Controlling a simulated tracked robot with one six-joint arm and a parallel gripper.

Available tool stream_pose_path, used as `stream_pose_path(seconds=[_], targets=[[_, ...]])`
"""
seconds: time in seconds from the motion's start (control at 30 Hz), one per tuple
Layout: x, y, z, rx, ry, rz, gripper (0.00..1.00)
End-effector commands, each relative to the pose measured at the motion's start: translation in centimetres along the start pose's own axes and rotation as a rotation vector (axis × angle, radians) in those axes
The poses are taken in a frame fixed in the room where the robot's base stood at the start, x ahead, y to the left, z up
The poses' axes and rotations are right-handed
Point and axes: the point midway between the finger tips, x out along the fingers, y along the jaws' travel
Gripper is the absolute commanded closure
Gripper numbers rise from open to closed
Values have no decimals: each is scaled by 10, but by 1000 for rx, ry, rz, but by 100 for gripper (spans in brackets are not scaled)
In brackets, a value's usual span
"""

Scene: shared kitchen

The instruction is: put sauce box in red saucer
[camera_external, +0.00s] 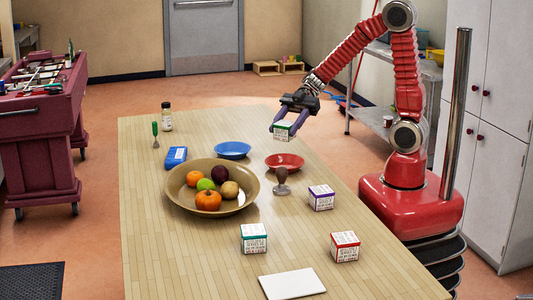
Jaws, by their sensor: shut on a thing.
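My gripper (284,124) is shut on a small white box with a green top (281,132) and dark print on its sides. It holds the box in the air above the far half of the table. The red saucer (285,160) lies on the table, lower in the picture than the held box, and looks empty. A gap shows between the box and the saucer. The print is too small to read, so I cannot tell by its label that this is the sauce box.
Similar boxes stand on the wooden table (150,262): teal-topped (254,239), purple-topped (321,198) and red-topped (345,247). A brown stemmed object (281,184) stands just before the saucer. A blue dish (232,149) and a fruit bowl (180,203) are to the left.

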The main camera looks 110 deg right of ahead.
Motion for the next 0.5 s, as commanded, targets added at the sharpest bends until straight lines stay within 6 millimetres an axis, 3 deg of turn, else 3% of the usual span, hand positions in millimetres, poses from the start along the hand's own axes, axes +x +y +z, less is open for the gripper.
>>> stream_pose_path(seconds=[0.27,0.5], targets=[[1,0,2,-1,1,0,85],[12,0,28,4,1,-1,85]])
